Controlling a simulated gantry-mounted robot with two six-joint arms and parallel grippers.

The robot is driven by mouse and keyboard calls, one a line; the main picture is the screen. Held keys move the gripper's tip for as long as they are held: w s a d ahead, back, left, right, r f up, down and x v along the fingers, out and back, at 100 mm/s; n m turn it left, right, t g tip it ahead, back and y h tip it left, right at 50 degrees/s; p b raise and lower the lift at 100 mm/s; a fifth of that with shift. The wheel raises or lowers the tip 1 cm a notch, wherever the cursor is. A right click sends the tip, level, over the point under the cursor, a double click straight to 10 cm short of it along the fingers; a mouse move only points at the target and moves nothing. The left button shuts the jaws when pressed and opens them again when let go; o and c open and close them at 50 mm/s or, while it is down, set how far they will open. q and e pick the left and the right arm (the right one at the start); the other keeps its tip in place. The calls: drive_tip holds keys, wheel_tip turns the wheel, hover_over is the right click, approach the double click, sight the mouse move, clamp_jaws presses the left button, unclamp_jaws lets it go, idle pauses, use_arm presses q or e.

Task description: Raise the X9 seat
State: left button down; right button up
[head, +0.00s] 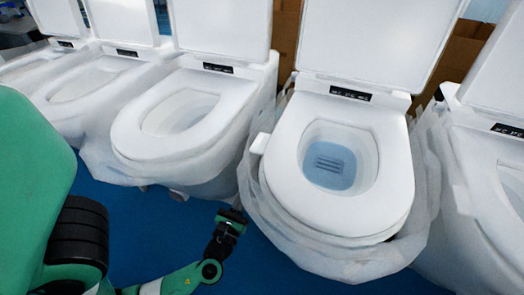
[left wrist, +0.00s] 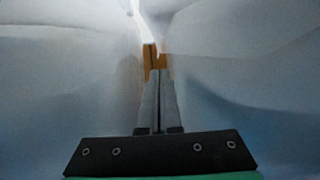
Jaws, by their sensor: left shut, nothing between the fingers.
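A white toilet with its lid (head: 378,40) up and its seat (head: 290,160) lying flat on the bowl stands right of centre in the head view. Blue water shows in its bowl. I cannot read any X9 mark, so I cannot tell which seat is the X9 one. My left gripper (head: 233,216) is low in front of the gap between this toilet and the toilet to its left, apart from the seat. In the left wrist view its fingers (left wrist: 156,62) are shut and empty, pointing between two pale, blurred surfaces. My right gripper is not in view.
Another toilet (head: 165,130) with its lid up stands to the left, with more beyond it. One toilet (head: 490,160) is cut off at the right edge. Loose translucent wrapping (head: 300,240) hangs around the bowls. The blue floor (head: 165,230) in front is clear.

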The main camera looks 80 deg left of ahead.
sight(258, 151)
use_arm(q)
drive_tip(key=w+a+r, duration=0.1)
drive_tip(key=a, duration=0.1)
drive_tip(key=w+a+r+p, duration=0.1)
drive_tip(key=w+a+r, duration=0.1)
drive_tip(key=a, duration=0.1)
drive_tip(key=w+a+r+p, duration=0.1)
drive_tip(key=w+a+r, duration=0.1)
drive_tip(key=shift+w+a+r, duration=0.1)
drive_tip(key=shift+a+r, duration=0.05)
drive_tip(key=shift+a, duration=0.1)
drive_tip(key=shift+r+p, duration=0.45)
drive_tip(key=shift+r, duration=0.1)
